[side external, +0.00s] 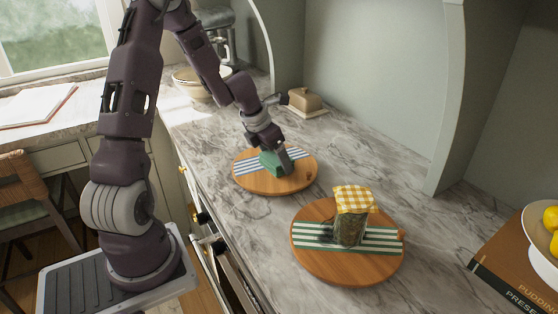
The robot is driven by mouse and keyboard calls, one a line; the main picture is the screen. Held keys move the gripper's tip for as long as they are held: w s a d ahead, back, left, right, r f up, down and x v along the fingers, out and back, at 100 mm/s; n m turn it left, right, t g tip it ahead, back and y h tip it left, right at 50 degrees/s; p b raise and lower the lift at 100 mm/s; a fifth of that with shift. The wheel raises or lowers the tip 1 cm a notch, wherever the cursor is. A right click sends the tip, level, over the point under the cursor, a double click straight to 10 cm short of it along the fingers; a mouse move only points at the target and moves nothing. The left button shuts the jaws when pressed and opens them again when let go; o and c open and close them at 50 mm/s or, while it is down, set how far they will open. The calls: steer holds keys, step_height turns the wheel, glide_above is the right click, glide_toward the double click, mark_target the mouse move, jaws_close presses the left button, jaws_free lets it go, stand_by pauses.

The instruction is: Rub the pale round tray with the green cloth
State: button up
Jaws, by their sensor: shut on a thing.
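Two round wooden trays lie on the counter, both warm brown. The farther tray (262,186) has blue and white stripes. The nearer tray (345,270) has green and white stripes and bears a jar with a yellow checked cover (353,205). I cannot tell by colour which one is the pale tray. My gripper (282,167) is low over the farther tray, shut on the green cloth (269,161). The cloth is bunched and appears to touch the tray's top. My fingers hide part of the cloth and the tray's right side.
A covered butter dish (305,102) stands behind the farther tray, and a bowl (195,85) at the back left. A brown book (505,262) and a white bowl of yellow fruit (540,240) are at the right. The marble counter (400,180) is clear between.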

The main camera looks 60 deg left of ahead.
steer(key=shift+a, duration=3.9)
step_height(320, 180, up, 8)
steer(key=shift+d+r, duration=0.1)
